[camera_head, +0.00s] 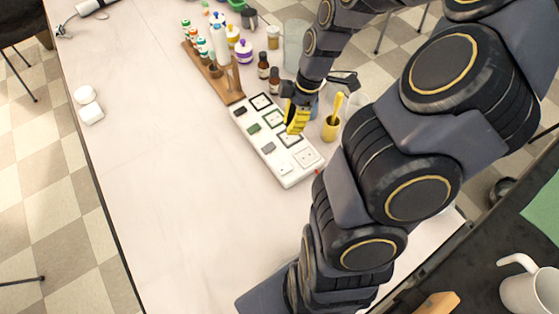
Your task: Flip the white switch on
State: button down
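A white power strip (290,181) lies on the table with a row of sockets and several coloured switches. A dark switch (240,111), a green switch (254,128) and a grey switch (268,147) run along its left side. The white switch (284,168) is at its near end and blends with the white body; its on or off position is too small to tell. My gripper (296,122), with yellow fingertips, points down over the right side of the strip's middle, up and right of the white switch. It partly hides a socket. I cannot tell its opening or any contact.
A yellow cup (330,130) with a yellow brush or spoon stands right of the strip. A wooden rack (228,84), small bottles (263,66) and a clear container (295,42) stand behind it. White blocks (90,112) lie at the far left. The table left of the strip is clear.

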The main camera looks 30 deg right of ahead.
aim_at(278, 169)
jog(key=n, duration=0.4)
jog(key=shift+s+d+f+n, duration=0.1)
jog(key=shift+d+n, duration=0.2)
jog(key=shift+n, duration=0.1)
jog(key=shift+f, duration=0.1)
jog(key=shift+y, duration=0.3)
jog(key=x, duration=1.2)
jog(key=shift+d+f, duration=0.2)
jog(key=shift+f, duration=0.75)
jog(key=shift+a+f, duration=0.2)
jog(key=shift+f, duration=0.2)
jog(key=shift+d, duration=0.2)
